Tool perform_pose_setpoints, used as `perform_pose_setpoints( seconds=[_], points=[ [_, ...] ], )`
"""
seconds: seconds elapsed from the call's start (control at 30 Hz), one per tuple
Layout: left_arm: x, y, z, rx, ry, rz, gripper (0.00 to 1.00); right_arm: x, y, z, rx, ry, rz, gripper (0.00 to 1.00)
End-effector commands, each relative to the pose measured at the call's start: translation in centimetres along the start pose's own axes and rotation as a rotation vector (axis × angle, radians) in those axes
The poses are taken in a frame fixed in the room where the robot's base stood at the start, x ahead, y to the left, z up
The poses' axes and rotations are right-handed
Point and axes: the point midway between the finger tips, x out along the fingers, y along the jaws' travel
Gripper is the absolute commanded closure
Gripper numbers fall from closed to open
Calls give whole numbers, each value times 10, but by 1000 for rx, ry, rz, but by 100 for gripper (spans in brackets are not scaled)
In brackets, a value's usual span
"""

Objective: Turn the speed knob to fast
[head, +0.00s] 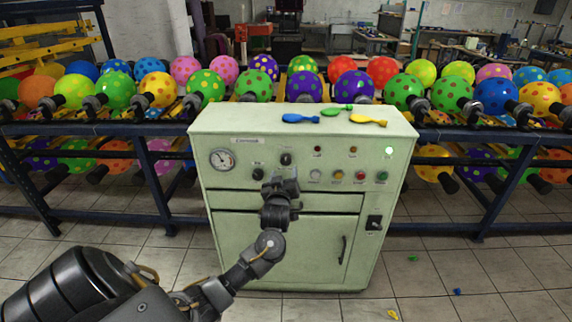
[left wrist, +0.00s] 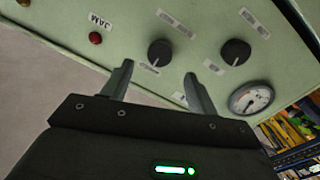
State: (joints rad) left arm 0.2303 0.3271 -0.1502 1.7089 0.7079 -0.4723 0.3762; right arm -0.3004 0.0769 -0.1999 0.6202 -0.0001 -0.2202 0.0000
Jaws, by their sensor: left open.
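The pale green control cabinet (head: 280,228) stands in front of me. Two black knobs sit on its panel right of the round gauge: a lower left knob (head: 258,174) and an upper right knob (head: 286,159). The labels are too small to tell which one is the speed knob. My left gripper (head: 281,184) is open and empty, just in front of the panel below these knobs. In the left wrist view, the upper right knob (left wrist: 160,52) lies beyond the gap between the fingers, apart from them; the lower left knob (left wrist: 235,52) is farther right. My right gripper is not in view.
The gauge (head: 222,160) is at the panel's left; several lamps and buttons (head: 338,174) are at its right. Deflated balloons (head: 337,110) lie on the cabinet top. Racks of dotted balloons (head: 115,89) stand behind. Small scraps (head: 412,258) lie on the tiled floor.

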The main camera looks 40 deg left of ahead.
Motion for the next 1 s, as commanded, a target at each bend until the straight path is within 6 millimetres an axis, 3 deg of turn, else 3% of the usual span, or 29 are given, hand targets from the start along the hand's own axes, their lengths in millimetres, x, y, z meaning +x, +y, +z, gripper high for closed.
perform_pose_setpoints(
  seconds=[0.1, 0.33, 0.77, 1.0],
  points=[
    [24, 0, -2, 3, 2, -2, 41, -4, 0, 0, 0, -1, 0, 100],
    [57, 0, -1, 2, 1, 0, 41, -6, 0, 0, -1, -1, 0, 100],
    [67, 0, 0, 0, -1, 1, 41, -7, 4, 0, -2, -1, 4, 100],
    [67, 0, 0, 0, -1, 1, 70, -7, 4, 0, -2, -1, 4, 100]
  ],
)
